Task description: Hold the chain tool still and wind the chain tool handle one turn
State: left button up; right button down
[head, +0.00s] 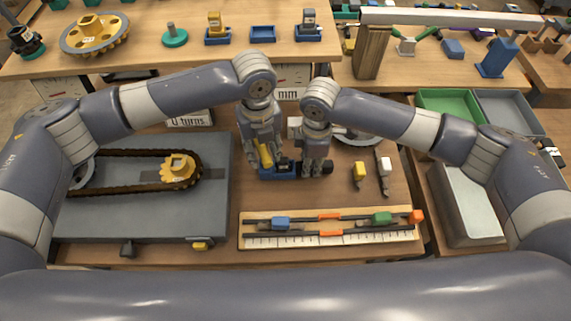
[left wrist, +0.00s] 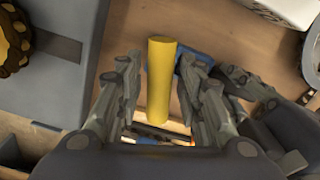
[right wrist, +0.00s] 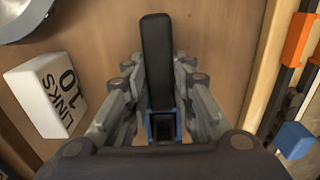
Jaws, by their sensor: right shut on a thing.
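The chain tool (head: 279,173) is a small blue body low over the wooden table in the head view. Its black grip (right wrist: 156,50) shows in the right wrist view between the fingers of my right gripper (head: 316,168), which is shut on it. The yellow chain tool handle (head: 265,156) stands up at the tool's left end. My left gripper (head: 261,162) is at this handle. In the left wrist view the handle (left wrist: 160,80) is between the open fingers, with a gap on its left side. The two grippers mostly hide the tool in the head view.
A grey board with a chain and yellow sprocket (head: 179,171) lies to the left. A ruler rack (head: 330,240) with coloured sliders is in front. A white block marked 10 links (right wrist: 46,92) stands near my right gripper. Small yellow-tipped tools (head: 359,172) lie to the right.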

pick_arm(q)
grip_shut()
jog(key=m, duration=0.7)
jog(key=shift+r, duration=0.1)
jog(key=m, duration=0.7)
jog(key=shift+d, duration=0.1)
jog(key=shift+o, duration=2)
grip_release()
